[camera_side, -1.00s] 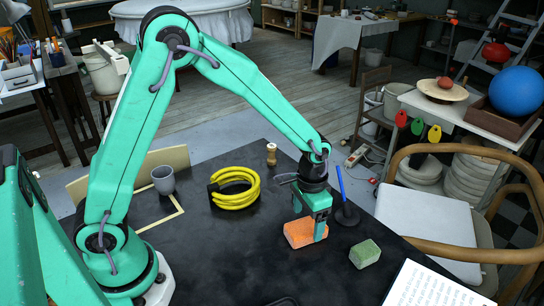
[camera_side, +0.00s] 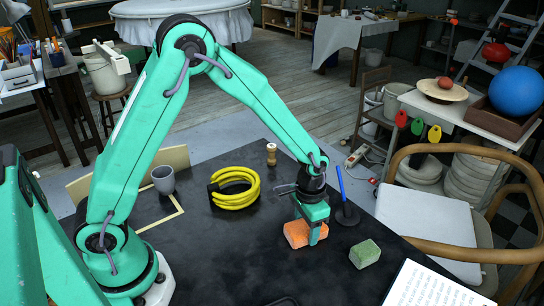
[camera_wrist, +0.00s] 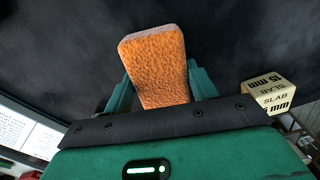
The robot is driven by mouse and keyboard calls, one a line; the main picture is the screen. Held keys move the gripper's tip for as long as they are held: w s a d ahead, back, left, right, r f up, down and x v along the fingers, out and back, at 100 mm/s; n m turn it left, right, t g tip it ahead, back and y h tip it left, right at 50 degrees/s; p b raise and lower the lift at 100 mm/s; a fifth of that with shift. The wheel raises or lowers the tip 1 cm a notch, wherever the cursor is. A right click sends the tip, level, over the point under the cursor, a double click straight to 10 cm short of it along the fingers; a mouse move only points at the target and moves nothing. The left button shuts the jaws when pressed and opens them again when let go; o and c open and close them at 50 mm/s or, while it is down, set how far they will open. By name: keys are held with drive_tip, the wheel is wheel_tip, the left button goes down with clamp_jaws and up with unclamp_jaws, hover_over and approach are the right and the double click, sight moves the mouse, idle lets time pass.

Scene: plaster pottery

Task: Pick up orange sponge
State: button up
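The orange sponge (camera_side: 294,234) lies on the dark tabletop, partly covered by my gripper. In the wrist view the orange sponge (camera_wrist: 155,65) is a rough, speckled block, slightly tilted, with its near end between my two fingers. My gripper (camera_side: 310,234) is low over the sponge, with one teal finger in front of its side; the other finger is hidden in the side view. In the wrist view my gripper (camera_wrist: 163,88) has a finger on either side of the sponge, spread apart. Firm contact with the sponge is not visible.
A green sponge (camera_side: 364,254) lies to the right, and a blue pen in a dark holder (camera_side: 346,212) stands close behind. The front table is mostly clear.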

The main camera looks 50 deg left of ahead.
sight(307, 226)
drive_tip(key=c, duration=0.4)
drive_tip(key=shift+r, duration=0.15)
drive_tip(key=shift+r, duration=0.5)
wheel_tip(307, 226, up, 3)
drive_tip(key=shift+s+d+r, duration=0.1)
drive_tip(key=shift+d, duration=0.05)
drive_tip(key=s+d+r, duration=0.6)
drive_tip(key=s+d, duration=0.2)
drive_tip(key=shift+r, duration=0.25)
